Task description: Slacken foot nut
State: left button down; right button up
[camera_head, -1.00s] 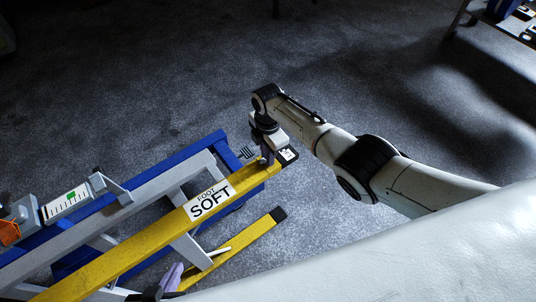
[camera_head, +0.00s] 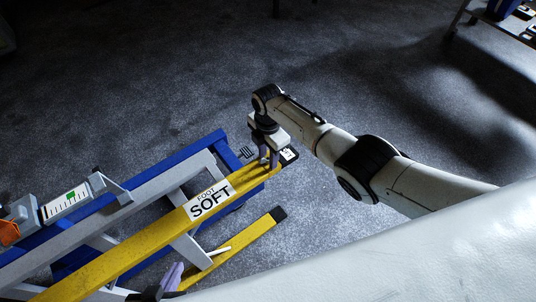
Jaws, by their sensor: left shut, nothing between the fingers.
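My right gripper (camera_head: 268,164) points down at the beam's far end, beside the cap. Its two fingers are apart, with a narrow gap between them. I cannot make out a foot nut; it may be hidden by the gripper. My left gripper (camera_head: 174,275) shows only partly at the bottom edge, next to a lower yellow bar (camera_head: 245,240). Its pale purple fingers are together, with nothing seen between them.
Blue and grey frame rails (camera_head: 180,162) lie behind the yellow beam. A gauge with a green mark (camera_head: 67,202) and an orange part (camera_head: 9,233) are at the left. A large white surface (camera_head: 420,265) fills the lower right. The grey floor beyond is clear, with a trolley (camera_head: 490,20) at top right.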

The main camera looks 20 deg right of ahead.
aim_at(268, 159)
jog(key=shift+r, duration=0.15)
notch_tip(268, 159, up, 10)
jog(key=p, duration=0.3)
dwell(0.5)
